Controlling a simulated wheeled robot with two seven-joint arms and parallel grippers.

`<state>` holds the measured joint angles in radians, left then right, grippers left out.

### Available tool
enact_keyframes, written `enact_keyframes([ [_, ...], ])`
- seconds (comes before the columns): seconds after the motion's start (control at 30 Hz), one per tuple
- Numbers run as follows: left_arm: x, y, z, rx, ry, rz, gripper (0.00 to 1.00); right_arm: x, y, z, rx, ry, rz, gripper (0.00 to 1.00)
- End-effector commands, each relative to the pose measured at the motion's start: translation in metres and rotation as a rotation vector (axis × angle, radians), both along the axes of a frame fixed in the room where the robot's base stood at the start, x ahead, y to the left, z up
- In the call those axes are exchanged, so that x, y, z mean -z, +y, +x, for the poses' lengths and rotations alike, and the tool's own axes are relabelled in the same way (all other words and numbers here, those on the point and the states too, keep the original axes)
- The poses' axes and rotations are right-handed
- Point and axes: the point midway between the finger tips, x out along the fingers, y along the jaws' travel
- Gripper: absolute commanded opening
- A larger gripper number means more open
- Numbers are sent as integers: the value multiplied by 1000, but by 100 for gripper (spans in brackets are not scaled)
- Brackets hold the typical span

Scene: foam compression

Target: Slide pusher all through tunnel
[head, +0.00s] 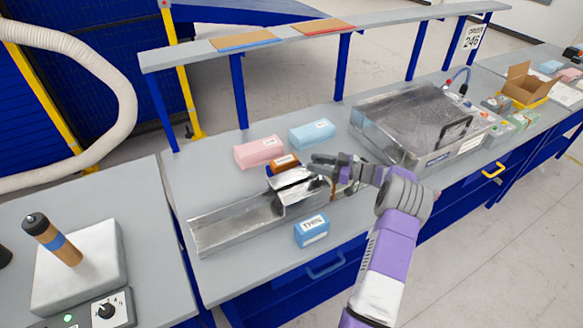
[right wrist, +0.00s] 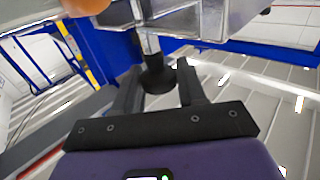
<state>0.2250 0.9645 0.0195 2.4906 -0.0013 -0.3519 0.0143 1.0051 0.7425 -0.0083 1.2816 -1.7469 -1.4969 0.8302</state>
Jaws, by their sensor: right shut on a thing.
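A metal tunnel (head: 300,186) with a long open trough (head: 235,224) on its left lies on the grey workbench. My right gripper (head: 322,163) is at the tunnel's right end, its arm coming in from the lower right. In the right wrist view its two dark fingers stand on either side of a black knob (right wrist: 158,76) on a metal stem, which looks like the pusher's handle. The gripper is shut on it. The pusher's metal body is above the fingers there; the arm and tunnel largely hide it in the head view. My left gripper is not in view.
A blue block marked THIN (head: 311,230) lies in front. A large clear-lidded metal box (head: 415,120) stands to the right. A raised shelf (head: 330,38) runs behind.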

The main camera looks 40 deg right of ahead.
Motion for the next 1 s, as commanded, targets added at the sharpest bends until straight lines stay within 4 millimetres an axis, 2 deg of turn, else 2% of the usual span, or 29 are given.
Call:
enact_keyframes([
  [0.03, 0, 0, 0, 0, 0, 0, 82, 1, -8, -4, 11, 1, 1, 0],
  [0.17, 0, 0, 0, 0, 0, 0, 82, 1, -15, -9, 17, 0, 2, 0],
  [0.5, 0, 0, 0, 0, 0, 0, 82, 0, -15, -8, 15, 0, 2, 0],
  [0.53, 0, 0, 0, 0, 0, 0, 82, 0, -15, -8, 15, 0, 2, 44],
  [0.63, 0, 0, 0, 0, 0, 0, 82, 0, -15, -8, 15, 0, 2, 59],
  [1.0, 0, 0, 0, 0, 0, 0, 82, 0, -19, -14, 16, -1, 1, 59],
])
